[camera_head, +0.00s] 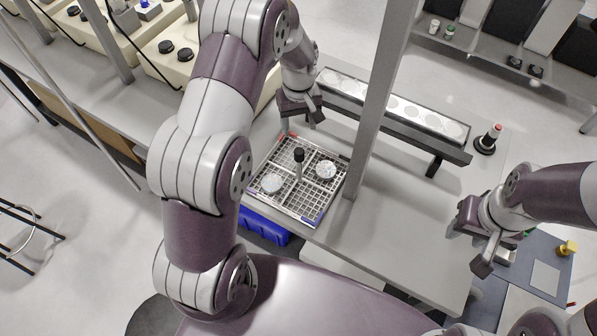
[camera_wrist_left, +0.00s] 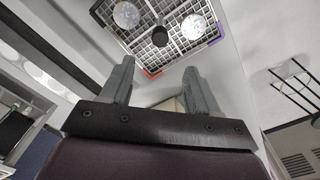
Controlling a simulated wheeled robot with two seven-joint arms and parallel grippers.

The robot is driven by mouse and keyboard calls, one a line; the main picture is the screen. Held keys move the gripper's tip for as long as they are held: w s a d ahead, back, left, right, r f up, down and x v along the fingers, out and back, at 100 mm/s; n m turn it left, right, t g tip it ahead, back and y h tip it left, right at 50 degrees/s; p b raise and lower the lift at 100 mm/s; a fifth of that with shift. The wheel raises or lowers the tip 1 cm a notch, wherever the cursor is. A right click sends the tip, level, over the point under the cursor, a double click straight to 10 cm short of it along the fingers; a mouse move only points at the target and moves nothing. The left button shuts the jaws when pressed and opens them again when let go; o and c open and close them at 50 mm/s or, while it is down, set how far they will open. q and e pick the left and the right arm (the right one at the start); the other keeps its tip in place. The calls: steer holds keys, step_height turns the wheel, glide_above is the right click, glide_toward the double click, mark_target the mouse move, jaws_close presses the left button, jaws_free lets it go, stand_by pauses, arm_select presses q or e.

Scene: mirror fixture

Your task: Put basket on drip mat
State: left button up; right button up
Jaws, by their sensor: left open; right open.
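The basket (camera_head: 283,204) is a square wire-mesh tray with red and blue-purple corner pieces and an upright black-topped handle (camera_head: 299,156) in its middle. Two round clear pieces lie in it. It rests at the left part of the grey bench. My left gripper (camera_head: 302,112) is open and empty, just behind the basket and apart from it. In the left wrist view, the open fingers (camera_wrist_left: 157,70) point toward the basket (camera_wrist_left: 183,58) at the top. My right gripper (camera_head: 473,238) is open and empty at the bench's right. I cannot clearly identify the drip mat.
A grey upright post (camera_head: 376,110) stands right of the basket. A raised rail with round white discs (camera_head: 408,110) runs behind it. A blue bin (camera_head: 262,226) sits below the basket's front edge. Bare bench (camera_head: 405,225) lies right of the post.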

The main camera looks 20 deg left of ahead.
mark_target(300, 150)
arm_select(q)
step_height(300, 150, down, 11)
steer(key=p, duration=0.5)
steer(key=shift+s+d+f, duration=0.1)
steer(key=shift+s+f, duration=0.05)
steer(key=shift+f, duration=0.5)
jaws_close()
